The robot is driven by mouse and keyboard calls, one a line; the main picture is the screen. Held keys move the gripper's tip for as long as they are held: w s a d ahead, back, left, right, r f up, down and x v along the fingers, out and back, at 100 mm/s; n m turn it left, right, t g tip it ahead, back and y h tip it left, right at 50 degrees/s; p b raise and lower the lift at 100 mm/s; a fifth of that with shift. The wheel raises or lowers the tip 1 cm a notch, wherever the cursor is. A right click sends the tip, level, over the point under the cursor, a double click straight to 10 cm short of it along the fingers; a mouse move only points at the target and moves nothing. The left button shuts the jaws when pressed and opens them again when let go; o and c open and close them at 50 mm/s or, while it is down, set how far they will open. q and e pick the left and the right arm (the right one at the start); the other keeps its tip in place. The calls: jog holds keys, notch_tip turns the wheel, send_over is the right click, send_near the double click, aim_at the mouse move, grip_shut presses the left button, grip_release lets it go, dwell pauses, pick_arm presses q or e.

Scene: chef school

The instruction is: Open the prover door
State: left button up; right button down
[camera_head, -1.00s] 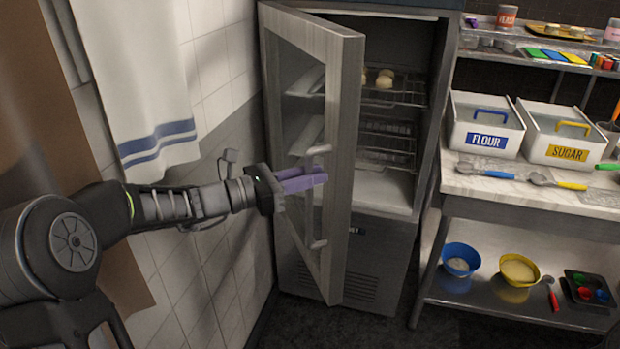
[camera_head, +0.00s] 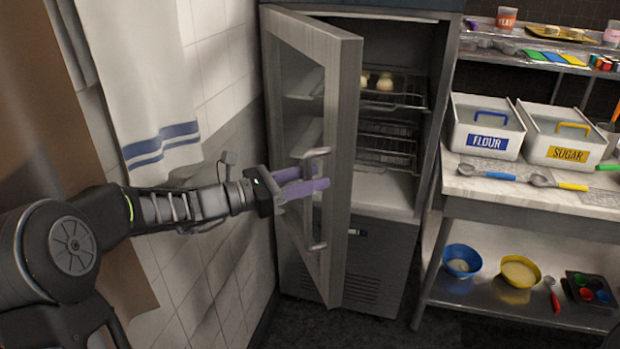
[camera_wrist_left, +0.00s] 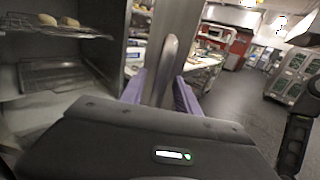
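The prover (camera_head: 395,35) is a steel cabinet with wire racks inside. Its glass-paned door (camera_head: 342,130) stands partly open, swung out on its left side. The vertical bar handle (camera_head: 318,215) is on the door's outer face. My left gripper (camera_head: 322,178) has purple fingers and is open at the handle's upper half. In the left wrist view the handle (camera_wrist_left: 168,72) stands between the spread fingers of the left gripper (camera_wrist_left: 160,92), with no clear grip on it. My right gripper is not in view.
Dough balls (camera_head: 385,82) sit on a rack inside. A steel table (camera_head: 470,205) with flour (camera_head: 485,140) and sugar (camera_head: 565,152) bins stands right of the prover. A tiled wall with a hanging towel (camera_head: 140,90) is on the left. Dark floor is free before the prover.

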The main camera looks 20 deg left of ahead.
aim_at(329, 130)
pick_arm(q)
jog(key=shift+r, duration=0.1)
notch_tip(329, 130, up, 10)
jog(key=shift+f+b, duration=0.1)
jog(key=shift+b, duration=0.2)
